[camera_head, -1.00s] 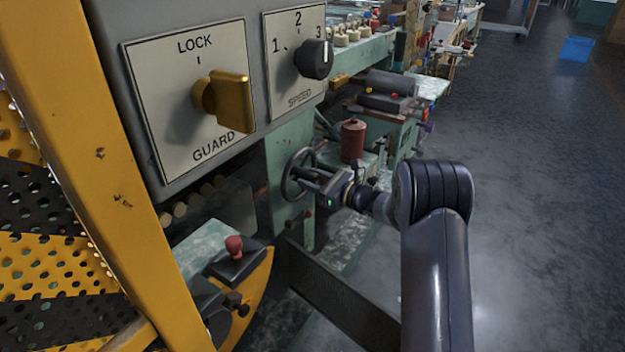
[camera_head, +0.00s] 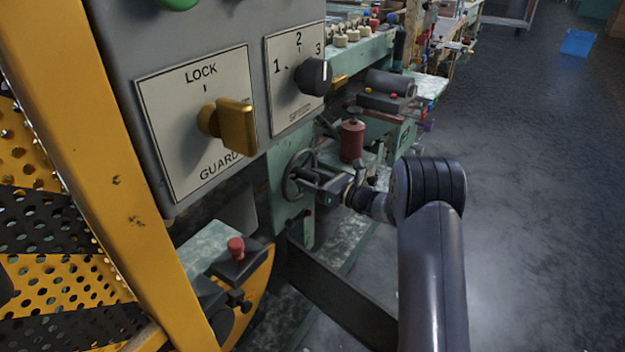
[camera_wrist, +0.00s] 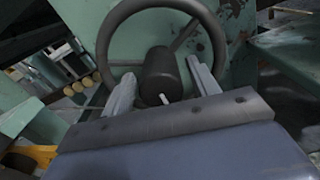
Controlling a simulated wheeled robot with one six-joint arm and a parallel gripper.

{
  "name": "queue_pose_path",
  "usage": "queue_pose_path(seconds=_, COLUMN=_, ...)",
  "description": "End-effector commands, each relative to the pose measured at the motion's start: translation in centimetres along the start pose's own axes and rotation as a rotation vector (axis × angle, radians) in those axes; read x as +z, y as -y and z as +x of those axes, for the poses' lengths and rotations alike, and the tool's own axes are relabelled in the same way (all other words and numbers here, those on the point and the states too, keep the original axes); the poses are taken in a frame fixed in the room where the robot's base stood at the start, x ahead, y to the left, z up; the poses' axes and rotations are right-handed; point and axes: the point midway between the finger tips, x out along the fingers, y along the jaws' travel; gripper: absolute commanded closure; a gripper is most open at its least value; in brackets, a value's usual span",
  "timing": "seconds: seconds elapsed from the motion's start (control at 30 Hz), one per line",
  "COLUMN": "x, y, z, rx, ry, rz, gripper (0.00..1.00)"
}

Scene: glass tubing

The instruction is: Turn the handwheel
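The dark handwheel (camera_head: 291,178) stands on the green machine's side, below the control panel. It fills the top of the wrist view, where its round rim (camera_wrist: 106,45) and dark hub (camera_wrist: 162,72) show. My gripper (camera_head: 312,177) is at the wheel's face. In the wrist view the two grey fingers of my gripper (camera_wrist: 160,82) stand apart on either side of the hub, with narrow gaps visible beside it. The lower rim is hidden behind the gripper, and I cannot tell whether the fingers touch the wheel.
The control panel with a yellow guard knob (camera_head: 236,127) and a black speed knob (camera_head: 314,77) is above left. A yellow guard frame (camera_head: 105,170) stands at the left. A red cylinder (camera_head: 352,141) is just behind the wheel. Open floor (camera_head: 530,200) lies to the right.

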Motion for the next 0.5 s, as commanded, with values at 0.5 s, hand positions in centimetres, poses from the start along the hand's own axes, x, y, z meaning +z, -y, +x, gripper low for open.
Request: queue_pose_path(seconds=0.5, x=0.3, y=0.1, z=-2.8, rx=-0.005, ry=0.000, rz=0.002, gripper=0.39)
